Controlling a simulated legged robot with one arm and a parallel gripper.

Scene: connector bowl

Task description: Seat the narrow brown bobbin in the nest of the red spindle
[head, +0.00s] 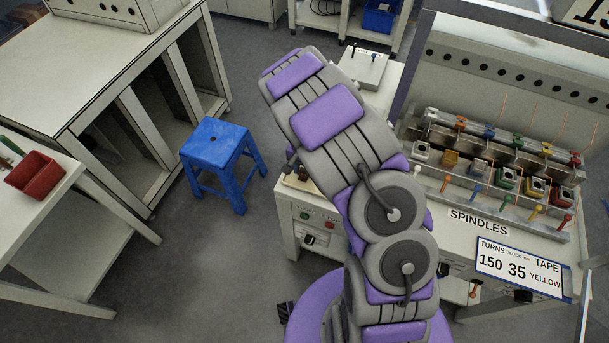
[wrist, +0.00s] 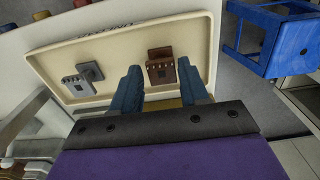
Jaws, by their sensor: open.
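In the wrist view a brown bobbin (wrist: 160,64) lies in a cream tray (wrist: 208,48), with a row of small marks on its lower part. My gripper (wrist: 158,68) has two blue fingers, open and apart, one toward each side of the brown bobbin. I cannot tell whether they touch it; nothing is clearly held. In the head view my arm hides the gripper. The red spindle (head: 560,198) is at the right end of the spindle row, with a red lever in front. The inside of its nest is too small to tell.
A grey part (wrist: 80,82) lies left of the brown bobbin in the tray. A blue stool (head: 215,145) stands on the floor left of my arm. The spindle bench carries several other coloured spindles and an order sign (head: 519,266). Open floor lies at the left.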

